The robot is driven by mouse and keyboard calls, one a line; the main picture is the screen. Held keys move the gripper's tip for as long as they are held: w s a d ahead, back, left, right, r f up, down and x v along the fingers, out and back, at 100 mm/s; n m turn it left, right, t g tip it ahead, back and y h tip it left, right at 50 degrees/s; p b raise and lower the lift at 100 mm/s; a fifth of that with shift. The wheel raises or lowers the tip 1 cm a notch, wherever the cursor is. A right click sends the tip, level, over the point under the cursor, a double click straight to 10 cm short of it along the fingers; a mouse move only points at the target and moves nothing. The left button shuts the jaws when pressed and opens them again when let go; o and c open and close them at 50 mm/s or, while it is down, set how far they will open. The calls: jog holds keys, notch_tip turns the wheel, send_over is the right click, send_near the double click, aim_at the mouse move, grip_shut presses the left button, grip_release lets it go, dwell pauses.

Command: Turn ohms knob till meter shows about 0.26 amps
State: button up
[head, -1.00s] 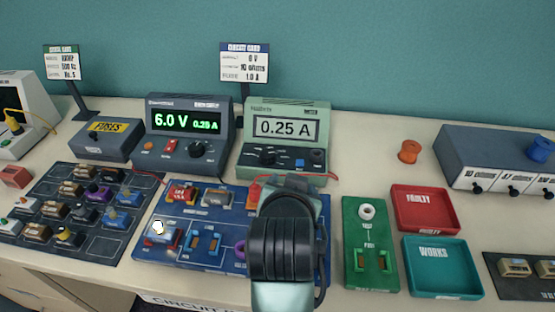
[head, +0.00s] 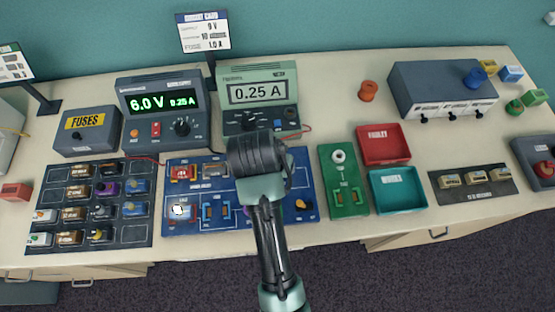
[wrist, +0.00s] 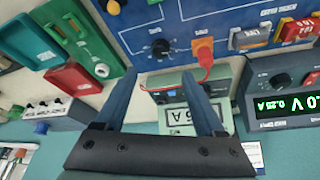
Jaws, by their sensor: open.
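The green meter (head: 257,92) reads 0.25 A in the head view; its display shows upside down and partly blocked in the wrist view (wrist: 178,118). A small black knob (wrist: 160,47) sits on the blue circuit board (wrist: 225,17) in the wrist view, beside an orange plug (wrist: 203,50); its lettering is too blurred to read. My arm hides this knob in the head view. My gripper (wrist: 163,72) is open and empty, its two fingers apart, with the knob seen just beyond the gap between them. I cannot tell that it touches anything.
The power supply (head: 162,103) shows 6.0 V and 0.25 A. A component board (head: 95,203) lies left. A green tester (head: 344,180), red tray (head: 383,145) and teal tray (head: 397,190) are right. A grey-blue box (head: 440,88) with several black knobs stands at the back right.

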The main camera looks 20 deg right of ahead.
jog(key=x, duration=1.1)
jog(key=shift+w+p, duration=0.1)
jog(key=shift+p, duration=0.2)
jog(key=shift+c, duration=0.2)
grip_shut()
